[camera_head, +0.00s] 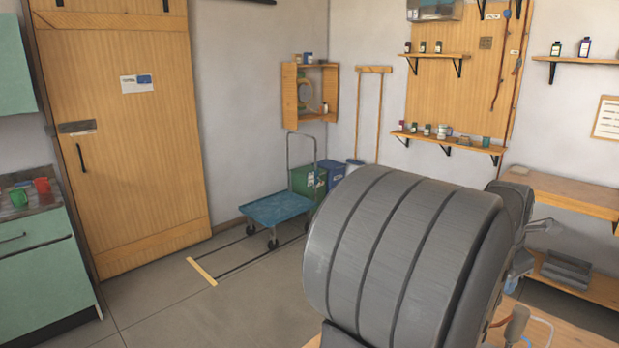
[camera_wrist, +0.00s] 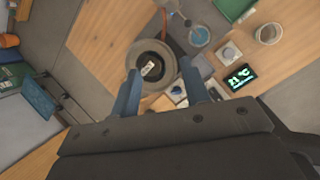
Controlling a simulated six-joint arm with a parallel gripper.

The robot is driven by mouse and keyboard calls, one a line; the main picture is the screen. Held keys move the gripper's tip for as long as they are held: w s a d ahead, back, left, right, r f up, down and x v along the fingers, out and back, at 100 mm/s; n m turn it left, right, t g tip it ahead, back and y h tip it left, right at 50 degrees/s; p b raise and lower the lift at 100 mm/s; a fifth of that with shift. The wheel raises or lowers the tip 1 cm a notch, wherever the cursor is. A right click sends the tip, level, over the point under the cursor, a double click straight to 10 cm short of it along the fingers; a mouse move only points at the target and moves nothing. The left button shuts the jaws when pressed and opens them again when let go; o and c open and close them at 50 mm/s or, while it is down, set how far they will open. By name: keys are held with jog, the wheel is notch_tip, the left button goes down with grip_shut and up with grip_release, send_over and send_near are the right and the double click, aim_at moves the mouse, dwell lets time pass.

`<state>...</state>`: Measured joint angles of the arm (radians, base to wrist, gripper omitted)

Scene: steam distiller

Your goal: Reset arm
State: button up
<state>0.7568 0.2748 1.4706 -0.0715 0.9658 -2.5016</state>
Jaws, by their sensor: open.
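In the wrist view my gripper (camera_wrist: 160,72) is open, its two blue fingers spread apart with nothing between them. Beyond the fingers, seen from above, is a round dark vessel (camera_wrist: 150,54) with a pale label inside its rim; I cannot tell the height gap between them. A lit green display (camera_wrist: 241,78) beside it reads about 21 °C. A large grey ribbed part of my own arm fills the lower right of the head view and hides much of the workbench.
In the wrist view a clear glass with blue liquid (camera_wrist: 199,36), a beaker (camera_wrist: 268,33) and an orange hose (camera_wrist: 165,18) are near the vessel. In the head view a blue cart (camera_head: 278,208) stands on open floor, left of my arm. Shelves (camera_head: 447,139) line the wall behind.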

jog(key=w+a+f, duration=0.2)
jog(key=w+f, duration=0.1)
jog(key=w, duration=0.1)
jog(key=shift+w+f+m, duration=0.15)
jog(key=shift+f+m, duration=0.15)
jog(key=shift+f, duration=0.1)
